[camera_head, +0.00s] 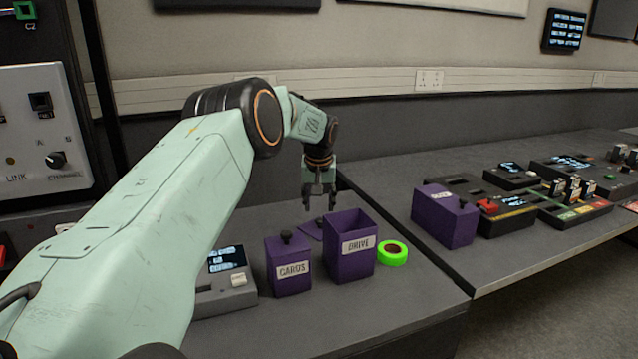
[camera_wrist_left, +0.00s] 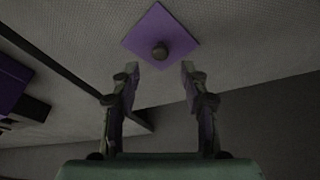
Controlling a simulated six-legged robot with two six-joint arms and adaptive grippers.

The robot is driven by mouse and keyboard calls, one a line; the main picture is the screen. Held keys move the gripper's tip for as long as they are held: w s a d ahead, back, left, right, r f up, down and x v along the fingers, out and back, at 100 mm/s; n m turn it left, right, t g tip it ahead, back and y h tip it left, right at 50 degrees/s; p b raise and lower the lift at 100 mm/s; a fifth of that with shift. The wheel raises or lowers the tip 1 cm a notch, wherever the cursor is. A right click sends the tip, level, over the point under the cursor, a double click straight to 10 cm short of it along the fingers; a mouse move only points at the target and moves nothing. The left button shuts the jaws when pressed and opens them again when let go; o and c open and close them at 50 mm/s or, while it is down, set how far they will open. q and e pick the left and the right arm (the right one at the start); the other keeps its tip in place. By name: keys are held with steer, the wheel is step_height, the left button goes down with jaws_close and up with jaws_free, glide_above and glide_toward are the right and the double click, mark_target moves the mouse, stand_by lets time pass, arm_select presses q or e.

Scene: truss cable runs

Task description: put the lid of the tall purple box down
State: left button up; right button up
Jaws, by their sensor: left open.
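The tall purple box labelled DRIVE (camera_head: 346,267) stands upright on the near desk with its top open. A purple square lid (camera_head: 308,231) with a dark knob lies on the desk just behind and left of it, partly hidden by the box. The lid shows whole in the left wrist view (camera_wrist_left: 145,42), ahead of the fingertips, its knob near the middle. My left gripper (camera_head: 319,206) points down above the lid, behind the DRIVE box. It is open and empty in the left wrist view (camera_wrist_left: 158,75), apart from the lid. My right gripper is out of view.
A smaller closed purple box labelled CARDS (camera_head: 289,271) stands left of the DRIVE box. A green tape roll (camera_head: 392,253) lies to its right. A lidded purple box (camera_head: 444,219) and control panels (camera_head: 508,216) occupy the right desk. The near desk's front right is clear.

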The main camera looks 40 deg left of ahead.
arm_select(q)
steer(key=v, duration=0.5)
steer(key=shift+s+d+r+p, duration=0.1)
steer(key=shift+r+p, duration=0.25)
steer(key=shift+p, duration=0.05)
